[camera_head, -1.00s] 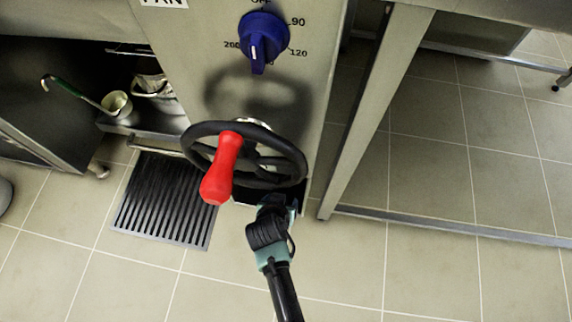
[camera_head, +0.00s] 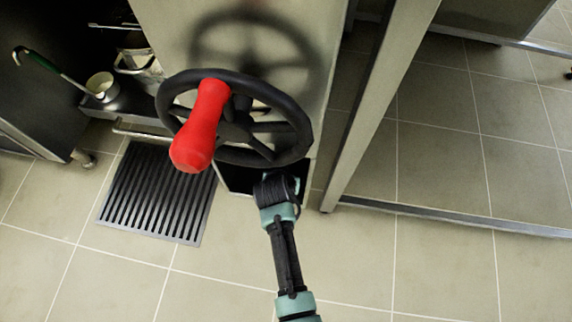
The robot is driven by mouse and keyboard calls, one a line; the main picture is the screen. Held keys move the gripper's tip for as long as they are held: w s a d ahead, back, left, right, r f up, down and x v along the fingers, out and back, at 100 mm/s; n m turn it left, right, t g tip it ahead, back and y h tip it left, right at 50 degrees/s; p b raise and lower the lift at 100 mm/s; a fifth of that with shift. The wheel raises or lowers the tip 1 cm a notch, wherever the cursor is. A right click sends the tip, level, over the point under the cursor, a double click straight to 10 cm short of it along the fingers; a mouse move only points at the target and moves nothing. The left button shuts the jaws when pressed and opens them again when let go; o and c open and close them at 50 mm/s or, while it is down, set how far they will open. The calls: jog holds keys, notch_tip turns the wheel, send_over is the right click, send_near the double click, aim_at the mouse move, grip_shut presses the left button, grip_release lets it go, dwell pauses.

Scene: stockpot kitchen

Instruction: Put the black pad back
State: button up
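A flat, dark shape (camera_head: 233,179) shows below the handwheel at the foot of the steel cabinet, on both sides of my wrist. It may be the black pad, but I cannot tell it from a dark gap under the cabinet. My gripper (camera_head: 284,181) is at the end of my arm, right against this dark shape in the picture. Its fingers are hidden by the wrist and the wheel's shadowed underside. I cannot see whether they hold anything.
A black handwheel (camera_head: 299,118) with a red handle (camera_head: 197,130) juts from the steel cabinet (camera_head: 170,30) above my gripper. A slotted floor grate (camera_head: 155,195) lies left. A ladle (camera_head: 55,70) and pot (camera_head: 101,86) sit on a shelf. A metal post (camera_head: 375,110) stands right. Tiled floor in front is clear.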

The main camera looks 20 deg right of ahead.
jog(key=shift+w+d, duration=0.1)
jog(key=shift+w, duration=0.05)
jog(key=shift+f, duration=0.2)
jog(key=o, duration=1.2)
jog(key=shift+r, duration=0.3)
jog(key=shift+p+v, duration=4.15)
jog(key=shift+v, duration=1.75)
